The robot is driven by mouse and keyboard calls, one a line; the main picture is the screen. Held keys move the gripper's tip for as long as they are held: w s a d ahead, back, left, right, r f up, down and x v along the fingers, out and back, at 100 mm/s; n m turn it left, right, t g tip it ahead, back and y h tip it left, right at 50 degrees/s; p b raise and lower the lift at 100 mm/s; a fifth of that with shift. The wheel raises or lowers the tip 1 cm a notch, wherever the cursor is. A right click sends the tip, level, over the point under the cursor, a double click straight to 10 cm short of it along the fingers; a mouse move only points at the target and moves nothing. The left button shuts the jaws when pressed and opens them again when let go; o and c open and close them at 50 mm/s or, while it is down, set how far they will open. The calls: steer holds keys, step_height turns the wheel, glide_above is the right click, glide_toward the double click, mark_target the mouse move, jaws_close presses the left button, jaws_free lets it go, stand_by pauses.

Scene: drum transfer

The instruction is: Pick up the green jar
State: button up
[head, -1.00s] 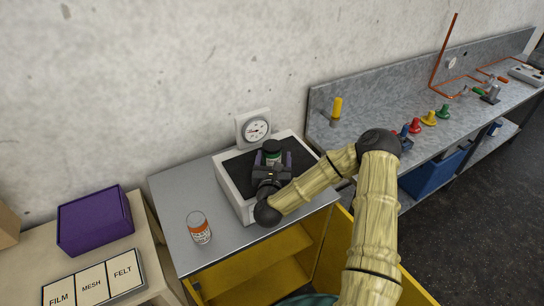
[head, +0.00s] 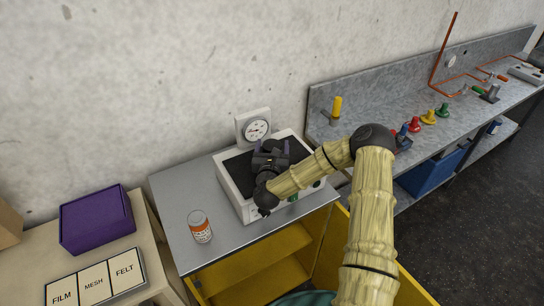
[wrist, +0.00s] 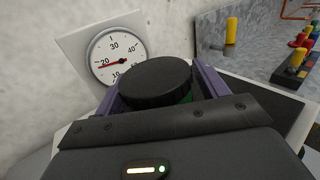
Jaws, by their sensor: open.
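The green jar (wrist: 187,99) has a wide black lid (wrist: 156,82) and stands on the dark top of the white scale-like box. In the wrist view the lid covers most of it, and only a sliver of green shows. My gripper (head: 271,158) is over the box with its purple fingers apart, one on each side of the jar. The wrist view shows the fingers of my gripper (wrist: 160,88) flanking the lid; I cannot tell whether they touch the jar. In the head view my gripper hides nearly all of the jar.
A round dial (head: 257,130) stands close behind the white box (head: 236,196). An orange-and-white jar (head: 200,227) stands on the grey top (head: 180,192) at left. A purple box (head: 97,220) is farther left. A yellow-handled item (head: 337,107) stands on the right bench.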

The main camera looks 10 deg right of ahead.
steer(key=c, duration=1.1)
steer(key=shift+c, duration=0.2)
steer(key=shift+r, duration=0.15)
step_height(320, 180, up, 10)
steer(key=b, duration=0.3)
